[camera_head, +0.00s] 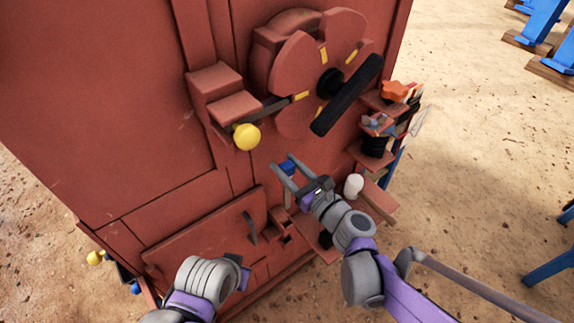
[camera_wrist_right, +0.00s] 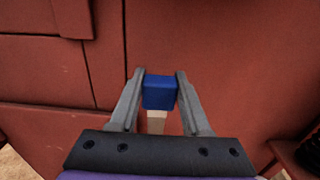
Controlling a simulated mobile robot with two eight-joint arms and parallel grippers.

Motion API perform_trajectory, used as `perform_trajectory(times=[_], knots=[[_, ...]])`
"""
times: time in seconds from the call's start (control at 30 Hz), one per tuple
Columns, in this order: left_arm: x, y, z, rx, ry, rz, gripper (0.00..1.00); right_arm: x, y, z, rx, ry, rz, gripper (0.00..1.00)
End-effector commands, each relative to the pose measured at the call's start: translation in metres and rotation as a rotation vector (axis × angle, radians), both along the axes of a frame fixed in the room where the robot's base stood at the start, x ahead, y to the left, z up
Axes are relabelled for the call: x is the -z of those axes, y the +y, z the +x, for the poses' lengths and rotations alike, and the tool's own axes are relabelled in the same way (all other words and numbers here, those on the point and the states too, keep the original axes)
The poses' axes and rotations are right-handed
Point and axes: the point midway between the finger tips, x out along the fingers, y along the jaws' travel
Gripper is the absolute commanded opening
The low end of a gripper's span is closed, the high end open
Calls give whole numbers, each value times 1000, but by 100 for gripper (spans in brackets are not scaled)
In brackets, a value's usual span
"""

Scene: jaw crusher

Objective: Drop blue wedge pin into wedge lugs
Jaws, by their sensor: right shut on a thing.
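The blue wedge pin (camera_head: 288,167) is between the fingertips of my right gripper (camera_head: 283,170), in front of the red-brown machine wall. In the right wrist view, the pin's blue block (camera_wrist_right: 160,92) sits between both fingers of the right gripper (camera_wrist_right: 160,76), with a pale tapered part (camera_wrist_right: 156,122) below it. The gripper is shut on the pin. Small red-brown brackets (camera_head: 284,226), perhaps the wedge lugs, stick out low on the machine, below the gripper and apart from the pin. My left gripper (camera_head: 240,272) is at the bottom, its fingers not clear.
The machine front (camera_head: 140,150) fills the left and middle. A yellow knob (camera_head: 246,137) and a flywheel with a black bar (camera_head: 345,95) are above the right gripper. Small shelves (camera_head: 374,155), a white cylinder (camera_head: 353,185) and an orange knob (camera_head: 396,91) are to its right.

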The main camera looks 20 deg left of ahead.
Motion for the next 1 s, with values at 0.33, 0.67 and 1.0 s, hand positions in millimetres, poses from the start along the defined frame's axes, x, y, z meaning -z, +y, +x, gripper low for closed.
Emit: perform_trajectory(times=[0.33,0.67,1.0], knots=[[18,0,-1,0,6,0,0,20,0,0,0,1,1,0],[39,0,-2,0,12,0,0,45,0,0,0,1,1,0],[42,0,-2,0,13,0,0,50,0,0,0,1,1,0]])
